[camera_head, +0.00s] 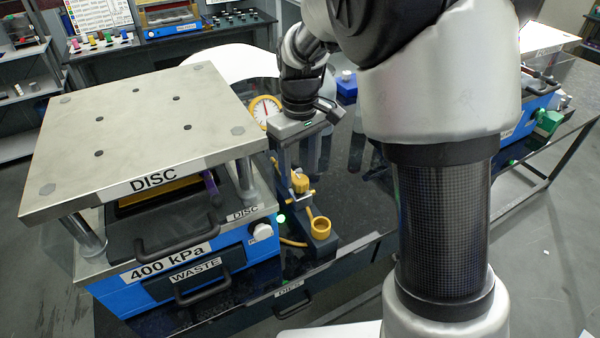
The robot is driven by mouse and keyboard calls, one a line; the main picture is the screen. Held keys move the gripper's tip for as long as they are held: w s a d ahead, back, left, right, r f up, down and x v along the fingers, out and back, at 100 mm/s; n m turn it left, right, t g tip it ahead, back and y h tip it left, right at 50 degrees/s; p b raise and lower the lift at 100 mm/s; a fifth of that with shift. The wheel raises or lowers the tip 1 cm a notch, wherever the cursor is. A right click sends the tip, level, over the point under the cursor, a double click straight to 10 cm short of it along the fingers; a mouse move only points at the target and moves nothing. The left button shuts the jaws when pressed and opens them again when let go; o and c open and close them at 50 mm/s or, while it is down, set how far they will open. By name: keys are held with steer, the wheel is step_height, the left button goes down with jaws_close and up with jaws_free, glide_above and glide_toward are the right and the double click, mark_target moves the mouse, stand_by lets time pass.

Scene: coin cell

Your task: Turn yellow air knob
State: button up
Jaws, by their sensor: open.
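The yellow air knob (300,183) sits on a small dark stand to the right of the blue press, below a round yellow-rimmed gauge (265,111). My gripper (297,160) points down just above the knob, its grey body in front of the upper stand. It is open with nothing seen in it. The fingers are small and dark against the stand, so I cannot tell whether they touch or straddle the knob.
The blue press (110,291) with its thick metal top plate (130,130) stands close on the left. My arm covers much of the right side. Dark bench surface (365,222) lies right of the stand.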

steer(key=shift+f, duration=0.75)
steer(key=c, duration=1)
steer(key=shift+c, duration=0.2)
steer(key=shift+n, duration=0.4)
steer(key=n, duration=0.3)
steer(key=shift+n, duration=0.3)
steer(key=shift+n+p, duration=0.3)
steer(key=shift+n, duration=1.8)
